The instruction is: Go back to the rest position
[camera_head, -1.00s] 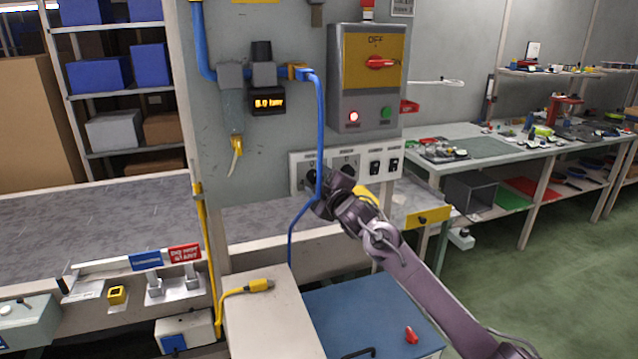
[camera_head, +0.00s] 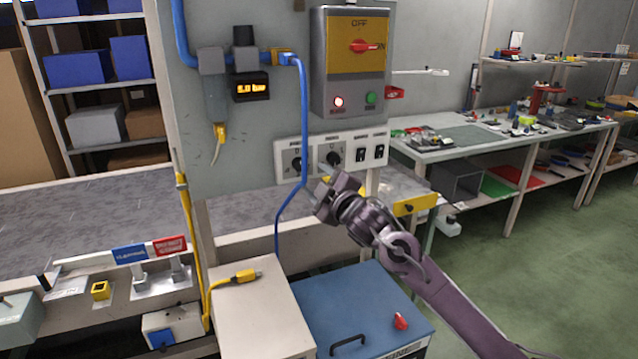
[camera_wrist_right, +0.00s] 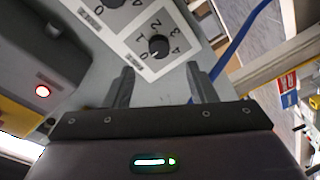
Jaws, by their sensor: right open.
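My right gripper (camera_head: 332,190) is in front of the control panel, just below the switch plate (camera_head: 283,147) with its black rotary knobs. In the right wrist view its two fingers (camera_wrist_right: 162,88) stand apart with nothing between them. A black rotary knob (camera_wrist_right: 158,46) with numbers around it lies beyond the fingertips, apart from them. In the head view the two knobs, left (camera_head: 296,162) and right (camera_head: 333,157), show clear of the gripper. My left gripper is in neither view.
A grey box with a red OFF/ON handle (camera_head: 364,46) and a lit red lamp is above. A blue cable (camera_head: 304,110) hangs left of my gripper. A blue lidded box (camera_head: 345,300) and a beige box (camera_head: 262,315) stand below. A workbench (camera_head: 480,143) is at right.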

